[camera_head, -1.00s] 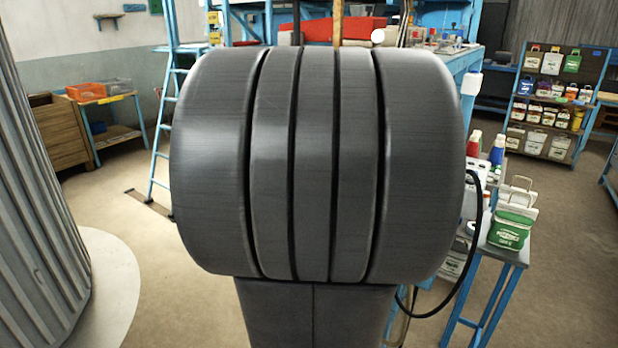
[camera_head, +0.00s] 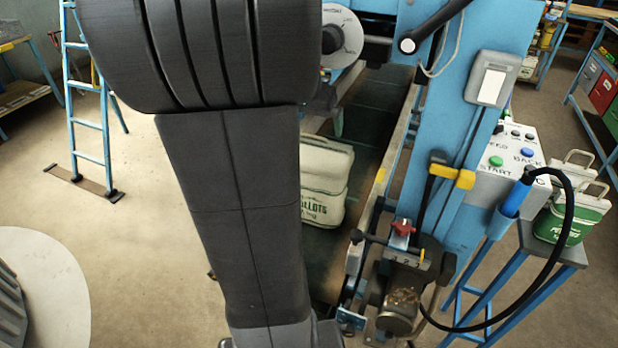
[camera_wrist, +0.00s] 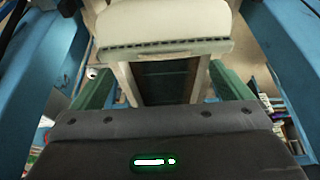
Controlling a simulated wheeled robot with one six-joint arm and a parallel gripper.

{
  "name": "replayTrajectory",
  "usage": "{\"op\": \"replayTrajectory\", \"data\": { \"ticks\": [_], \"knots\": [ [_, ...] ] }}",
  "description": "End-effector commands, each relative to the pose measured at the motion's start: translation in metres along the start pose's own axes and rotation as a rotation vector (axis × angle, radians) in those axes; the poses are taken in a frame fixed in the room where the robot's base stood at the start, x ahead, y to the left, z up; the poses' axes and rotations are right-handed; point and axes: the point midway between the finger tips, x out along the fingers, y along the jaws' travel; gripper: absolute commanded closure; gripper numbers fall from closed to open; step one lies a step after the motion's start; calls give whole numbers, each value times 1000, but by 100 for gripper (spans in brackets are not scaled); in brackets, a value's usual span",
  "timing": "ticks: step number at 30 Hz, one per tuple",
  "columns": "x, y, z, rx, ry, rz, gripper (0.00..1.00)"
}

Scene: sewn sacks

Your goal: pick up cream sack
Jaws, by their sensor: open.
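The cream sack (camera_head: 326,180) stands on the dark belt in the head view, with green lettering on its front. My arm hides its left part. In the wrist view the cream sack (camera_wrist: 160,22) fills the top middle, its stitched seam running across the picture. Pale strips come down from the seam towards my gripper (camera_wrist: 163,88). My gripper is open and empty, with the sack ahead of its palm. Whether it touches the pale strips I cannot tell. In the head view my gripper is hidden behind my arm.
A blue machine post (camera_head: 415,130) and a control box (camera_head: 510,160) stand right of the sack. A grey motor (camera_head: 400,300) sits low beside the belt (camera_head: 365,130).

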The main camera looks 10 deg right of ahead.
Motion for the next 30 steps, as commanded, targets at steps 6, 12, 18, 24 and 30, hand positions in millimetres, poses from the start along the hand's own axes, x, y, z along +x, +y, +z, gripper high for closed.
{"op": "replayTrajectory", "data": {
  "ticks": [6,12,18,24,30],
  "knots": [
    [26,0,0,0,-2,1,2],
    [44,-2,4,-2,-5,3,2],
    [72,-4,5,-1,-3,2,2],
    [79,-4,5,0,0,0,2],
    [79,-4,5,-1,0,0,12]
  ]
}}
